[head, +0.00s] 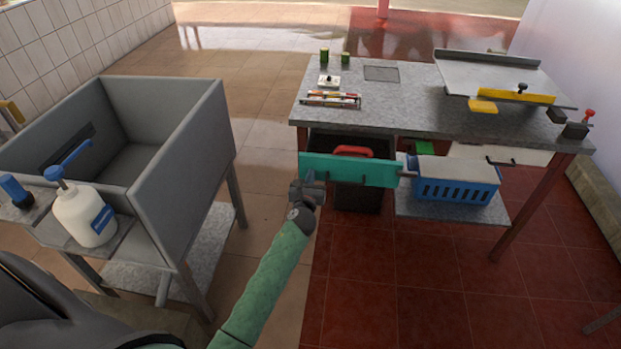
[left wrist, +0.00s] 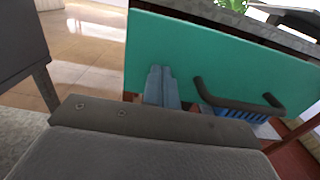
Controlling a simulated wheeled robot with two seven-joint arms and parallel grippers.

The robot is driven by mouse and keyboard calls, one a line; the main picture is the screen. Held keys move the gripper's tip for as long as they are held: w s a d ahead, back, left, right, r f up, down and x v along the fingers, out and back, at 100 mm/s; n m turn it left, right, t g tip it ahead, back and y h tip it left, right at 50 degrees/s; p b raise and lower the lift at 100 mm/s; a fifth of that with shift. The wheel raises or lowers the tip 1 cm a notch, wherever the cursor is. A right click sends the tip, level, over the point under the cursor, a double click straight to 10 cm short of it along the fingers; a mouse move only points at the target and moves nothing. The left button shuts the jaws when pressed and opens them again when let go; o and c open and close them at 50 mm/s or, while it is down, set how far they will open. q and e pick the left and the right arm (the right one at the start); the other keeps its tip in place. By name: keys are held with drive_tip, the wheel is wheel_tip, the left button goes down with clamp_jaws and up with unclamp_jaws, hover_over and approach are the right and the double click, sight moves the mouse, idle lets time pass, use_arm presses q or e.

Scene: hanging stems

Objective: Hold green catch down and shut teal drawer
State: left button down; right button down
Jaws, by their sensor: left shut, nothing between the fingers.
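The teal drawer (head: 340,170) stands pulled out from under the grey worktable; its teal front also fills much of the left wrist view (left wrist: 215,60), with a dark bar handle (left wrist: 240,106). A green piece (head: 425,148), seemingly the green catch, shows under the table's front edge, right of the drawer; nothing of mine is on it. My left gripper (head: 308,187) is at the left end of the drawer front. In the left wrist view its fingers (left wrist: 160,82) are together and empty, pointing at the teal face left of the handle; I cannot tell whether they touch it. My right gripper is out of view.
A red-handled dark thing (head: 352,151) shows behind the drawer front. A blue basket (head: 457,183) sits on the lower shelf to the right. A grey sink (head: 190,150) with a white bottle (head: 85,213) stands left. Floor between sink and table is clear.

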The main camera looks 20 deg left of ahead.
use_arm(q)
approach(316, 152)
drive_tip(key=w+r, duration=0.2)
drive_tip(key=w, duration=0.1)
drive_tip(key=w+a+r, duration=0.1)
drive_tip(key=w+r, duration=0.1)
drive_tip(key=shift+w, duration=0.15)
